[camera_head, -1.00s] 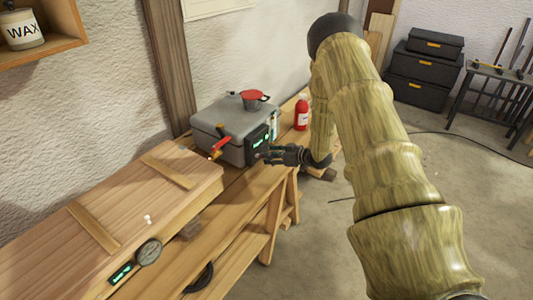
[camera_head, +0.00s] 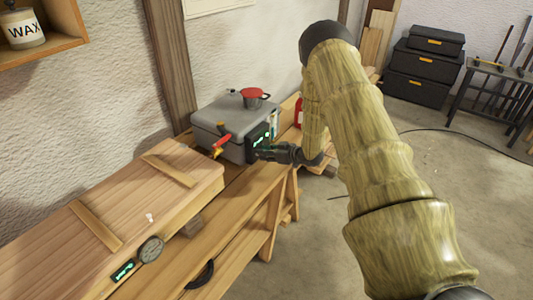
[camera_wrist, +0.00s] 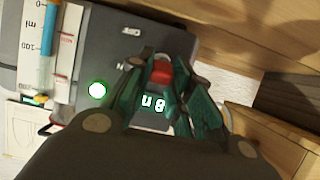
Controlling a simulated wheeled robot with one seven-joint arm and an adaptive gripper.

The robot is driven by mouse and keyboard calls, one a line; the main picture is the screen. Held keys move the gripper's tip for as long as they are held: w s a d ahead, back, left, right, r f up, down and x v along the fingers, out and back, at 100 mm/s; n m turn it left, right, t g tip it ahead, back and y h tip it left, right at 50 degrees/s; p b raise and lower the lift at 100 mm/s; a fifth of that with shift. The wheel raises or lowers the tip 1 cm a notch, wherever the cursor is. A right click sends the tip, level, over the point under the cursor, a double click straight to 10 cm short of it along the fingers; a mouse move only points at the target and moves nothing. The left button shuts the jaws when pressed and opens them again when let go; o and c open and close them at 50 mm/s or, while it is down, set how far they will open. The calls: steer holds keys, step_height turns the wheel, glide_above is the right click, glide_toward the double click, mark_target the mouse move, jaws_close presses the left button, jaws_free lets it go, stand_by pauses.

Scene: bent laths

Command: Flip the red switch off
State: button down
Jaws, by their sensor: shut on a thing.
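The red switch (camera_wrist: 161,72) is on the dark face of the grey box, between my fingertips in the wrist view. My gripper (camera_wrist: 158,62) is shut on it, with one finger on each side. The fingers hide part of the switch, and I cannot tell its position. In the head view my gripper (camera_head: 260,153) reaches from the right to the dark front panel (camera_head: 259,139) of the grey box (camera_head: 238,120). The switch itself is hidden there.
A red-handled valve (camera_head: 221,143) sticks out of the box's left side, and a red-topped pot (camera_head: 252,98) sits on its lid. A red bottle (camera_head: 298,113) stands behind my arm. A long wooden chest (camera_head: 120,215) fills the bench's near left.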

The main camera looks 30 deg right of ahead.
steer(key=shift+d+f+b, duration=0.1)
steer(key=shift+b, duration=0.2)
steer(key=shift+s+d+f+t+b, duration=0.15)
steer(key=shift+f+t+b, duration=0.35)
steer(key=shift+b, duration=0.65)
steer(key=f+t+y+b, duration=0.1)
steer(key=t+b, duration=0.2)
steer(key=b, duration=0.2)
steer(key=shift+s+f+b, duration=0.15)
steer(key=shift+b, duration=0.25)
steer(key=t+b, duration=0.1)
steer(key=b, duration=0.2)
steer(key=f+t+y+b, duration=0.1)
steer(key=b, duration=0.2)
steer(key=shift+f+t+y+b, duration=0.2)
steer(key=shift+t+y+b, duration=0.1)
steer(key=shift+f+t+b, duration=0.1)
steer(key=shift+t+b, duration=0.4)
steer(key=shift+b, duration=0.85)
